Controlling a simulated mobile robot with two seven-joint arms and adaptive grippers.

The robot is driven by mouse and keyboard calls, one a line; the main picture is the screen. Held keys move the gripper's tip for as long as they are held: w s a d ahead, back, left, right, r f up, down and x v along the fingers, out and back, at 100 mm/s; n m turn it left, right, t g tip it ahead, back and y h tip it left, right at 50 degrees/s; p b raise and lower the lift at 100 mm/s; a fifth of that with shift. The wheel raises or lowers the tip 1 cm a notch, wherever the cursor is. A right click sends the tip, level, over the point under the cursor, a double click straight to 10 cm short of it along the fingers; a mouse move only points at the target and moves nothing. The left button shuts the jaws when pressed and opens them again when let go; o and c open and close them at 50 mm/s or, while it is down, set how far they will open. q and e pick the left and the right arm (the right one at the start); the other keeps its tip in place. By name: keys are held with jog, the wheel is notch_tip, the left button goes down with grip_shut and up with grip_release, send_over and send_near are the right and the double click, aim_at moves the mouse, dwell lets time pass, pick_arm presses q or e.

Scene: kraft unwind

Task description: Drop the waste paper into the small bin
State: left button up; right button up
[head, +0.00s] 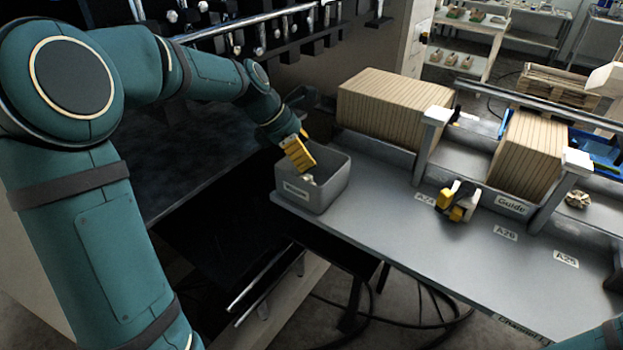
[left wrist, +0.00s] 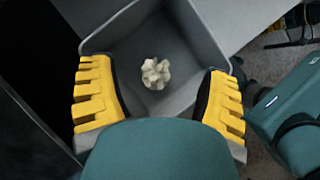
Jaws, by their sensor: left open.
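The small grey bin (head: 318,201) with a label on its front stands at the left end of the grey table. My left gripper (head: 300,155), with yellow fingers, is over the bin and points down into it. In the left wrist view its fingers (left wrist: 160,98) are wide apart over the bin (left wrist: 118,35). A crumpled pale waste paper (left wrist: 155,73) is within the bin walls, apart from both fingers. It shows as a small pale bit in the head view (head: 308,180). Whether it rests on the bin floor is unclear.
Rows of brown cardboard (head: 392,108) stand behind. Another crumpled pale piece (head: 578,199) lies at the far right. The table front is clear.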

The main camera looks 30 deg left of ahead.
pick_arm(q)
notch_tip(320, 180, up, 9)
jog(key=shift+f, duration=0.15)
jog(key=shift+s, duration=0.1)
dwell(0.5)
